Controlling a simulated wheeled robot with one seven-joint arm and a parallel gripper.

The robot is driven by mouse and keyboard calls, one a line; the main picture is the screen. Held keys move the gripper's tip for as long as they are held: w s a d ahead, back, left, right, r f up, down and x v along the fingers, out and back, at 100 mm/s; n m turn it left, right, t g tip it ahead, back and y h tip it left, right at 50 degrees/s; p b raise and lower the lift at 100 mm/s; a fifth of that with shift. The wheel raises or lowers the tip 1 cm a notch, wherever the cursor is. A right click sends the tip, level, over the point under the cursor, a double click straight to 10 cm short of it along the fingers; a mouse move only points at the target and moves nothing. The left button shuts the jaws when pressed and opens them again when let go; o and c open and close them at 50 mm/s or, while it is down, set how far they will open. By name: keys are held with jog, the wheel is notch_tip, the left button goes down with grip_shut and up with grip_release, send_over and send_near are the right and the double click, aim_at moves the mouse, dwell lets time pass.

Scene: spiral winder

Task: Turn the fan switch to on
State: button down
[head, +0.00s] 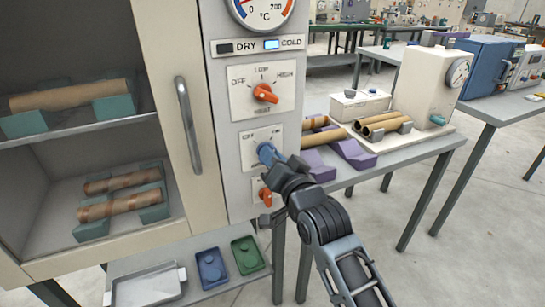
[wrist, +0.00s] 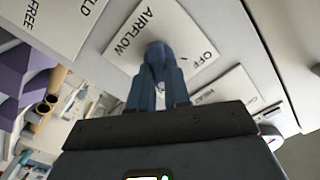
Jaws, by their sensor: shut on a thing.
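The fan switch is a blue knob (wrist: 158,50) on a white plate (wrist: 123,40) lettered AIRFLOW, with OFF at one side. In the head view the plate (head: 247,151) is the middle one on the cabinet's control column. My gripper (wrist: 157,82) is shut on the blue knob, with its two blue-grey fingers at the knob's sides. In the head view my gripper (head: 272,158) reaches the knob from the lower right and hides part of the plate. The knob's exact pointing direction and the ON lettering are hard to make out.
An orange heat knob (head: 265,93) sits above, and another orange knob (head: 265,193) sits close below my gripper. A cabinet door handle (head: 188,125) stands out to the left. Purple stands with cardboard tubes (head: 325,139) are on the bench to the right.

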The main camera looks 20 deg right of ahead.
jog(key=shift+m, duration=0.5)
jog(key=c, duration=1.1)
grip_release()
jog(key=shift+s+b, duration=0.4)
jog(key=shift+s, duration=3.5)
